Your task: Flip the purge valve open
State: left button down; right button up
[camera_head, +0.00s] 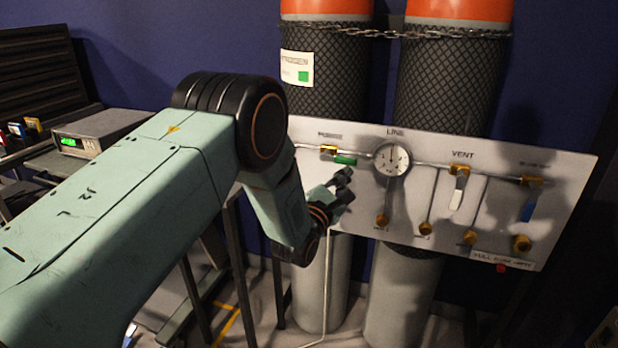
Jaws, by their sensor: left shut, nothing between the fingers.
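The purge valve (344,160) sits on the left part of the white panel (408,236), under a label that seems to read PURGE. Its brass body is at the pipe and its green handle points right, roughly along the pipe. My left gripper (346,182) is shut and empty. In the picture its fingertips are just below the green handle; I cannot tell whether they touch it. My right gripper is not in view.
A round gauge (392,158) is right of the purge valve. A white-handled vent valve (459,186) and a blue-handled valve (529,204) are further right. Two chained gas cylinders (450,85) stand behind the panel. A bench instrument (105,128) is at left.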

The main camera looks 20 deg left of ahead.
pick_arm(q)
jog(key=shift+d+r, duration=0.2)
dwell(0.6)
jog(key=s+f, duration=0.6)
jog(key=s, duration=0.3)
jog(key=shift+s+d+f, duration=0.25)
jog(key=shift+s+f, duration=0.05)
jog(key=shift+s, duration=0.1)
jog(key=shift+w, duration=0.1)
